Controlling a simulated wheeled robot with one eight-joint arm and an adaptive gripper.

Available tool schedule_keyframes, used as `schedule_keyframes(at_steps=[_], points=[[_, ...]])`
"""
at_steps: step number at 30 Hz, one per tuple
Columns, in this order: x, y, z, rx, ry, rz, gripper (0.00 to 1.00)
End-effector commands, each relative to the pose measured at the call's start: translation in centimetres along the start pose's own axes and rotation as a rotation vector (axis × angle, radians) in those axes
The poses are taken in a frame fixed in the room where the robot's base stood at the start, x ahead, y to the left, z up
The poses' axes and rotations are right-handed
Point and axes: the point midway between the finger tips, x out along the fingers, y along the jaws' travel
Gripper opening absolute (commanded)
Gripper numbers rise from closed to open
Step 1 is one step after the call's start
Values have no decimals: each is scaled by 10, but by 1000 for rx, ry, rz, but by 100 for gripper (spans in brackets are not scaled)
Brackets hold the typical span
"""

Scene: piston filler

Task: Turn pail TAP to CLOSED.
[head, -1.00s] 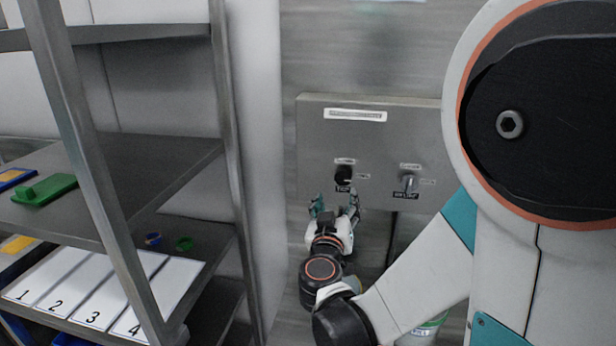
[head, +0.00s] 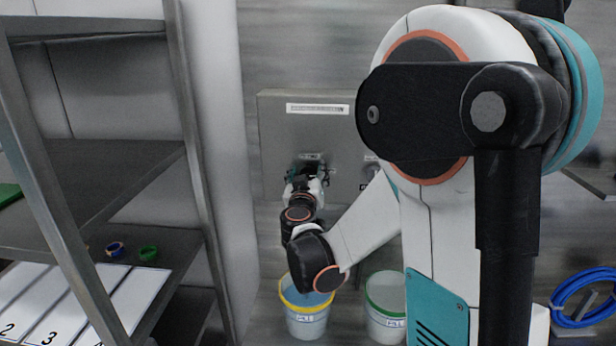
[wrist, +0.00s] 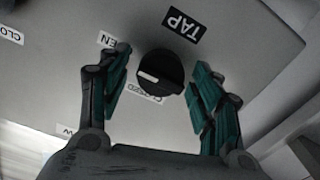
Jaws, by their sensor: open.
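The TAP knob (wrist: 160,73) is round and black with a white pointer line, seen in the wrist view on the grey control panel (head: 275,125). Its white line points to the left of the wrist picture, between the partly covered label ending in "EN" (wrist: 106,40) and the CLOSED label (wrist: 146,96), which the knob partly overlaps. The TAP label (wrist: 184,25) is above right of the knob. My gripper (head: 305,177) is open at the panel, one teal-padded finger on each side of the knob, with gaps visible. In the head view the gripper hides the knob.
A second panel control (head: 368,180) is half hidden by my arm. A yellow-rimmed pail (head: 305,322) and a green-rimmed pail (head: 383,325) stand below the panel. A metal shelf (head: 185,100) stands at left; a coiled blue hose (head: 580,300) is at right.

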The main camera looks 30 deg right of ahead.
Motion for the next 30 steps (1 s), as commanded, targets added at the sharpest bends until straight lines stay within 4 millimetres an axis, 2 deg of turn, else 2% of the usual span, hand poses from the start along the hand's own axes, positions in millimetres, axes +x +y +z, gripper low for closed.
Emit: schedule_keyframes(at_steps=[5,8,11,12,23,30], points=[[0,0,0,0,0,0,59],[0,0,0,0,0,0,41],[0,0,0,0,0,0,18],[0,0,0,0,0,0,14],[0,0,0,-35,0,0,14],[0,-1,0,-168,0,0,14]])
